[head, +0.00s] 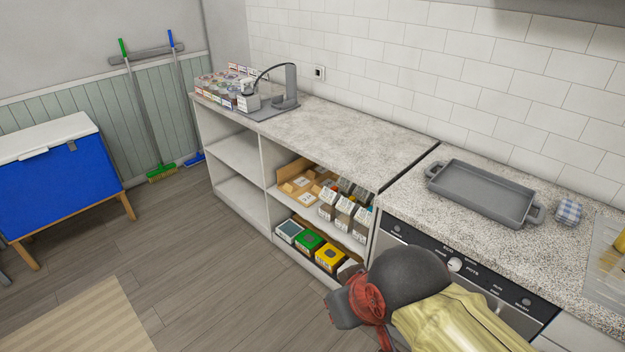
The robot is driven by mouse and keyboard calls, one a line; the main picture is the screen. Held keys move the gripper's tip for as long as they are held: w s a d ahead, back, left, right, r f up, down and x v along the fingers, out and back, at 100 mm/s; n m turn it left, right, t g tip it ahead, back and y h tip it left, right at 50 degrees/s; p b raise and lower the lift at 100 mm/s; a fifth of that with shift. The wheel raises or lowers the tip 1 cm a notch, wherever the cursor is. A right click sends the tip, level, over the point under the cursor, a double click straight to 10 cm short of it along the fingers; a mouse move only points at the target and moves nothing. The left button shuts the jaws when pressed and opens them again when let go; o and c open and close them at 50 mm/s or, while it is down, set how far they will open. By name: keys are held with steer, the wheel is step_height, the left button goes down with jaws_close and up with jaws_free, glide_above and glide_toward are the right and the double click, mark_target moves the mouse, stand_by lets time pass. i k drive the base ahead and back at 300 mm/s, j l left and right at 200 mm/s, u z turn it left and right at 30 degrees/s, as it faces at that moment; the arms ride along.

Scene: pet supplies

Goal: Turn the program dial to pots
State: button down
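The program dial (455,265) is a small round pale knob on the dark control panel (485,279) of the appliance under the right counter. Labels surround it: ECO and QUICK above, POTS to its right. Which label its mark faces is too small to tell. My arm, with a yellow link, a dark rounded part and a red part, reaches across the front of the panel. Its dark grey end, which appears to be my gripper (343,308), is left of the dial and apart from it. Its fingers cannot be made out.
RUN and WASH buttons sit on the panel's right. A grey tray (484,193) and a checked cloth item (568,211) are on the right counter. Open shelves (239,201) with boxes stand left. A blue chest (55,180) is far left; floor between is clear.

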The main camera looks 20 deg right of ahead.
mark_target(454, 264)
steer(key=z, duration=1.65)
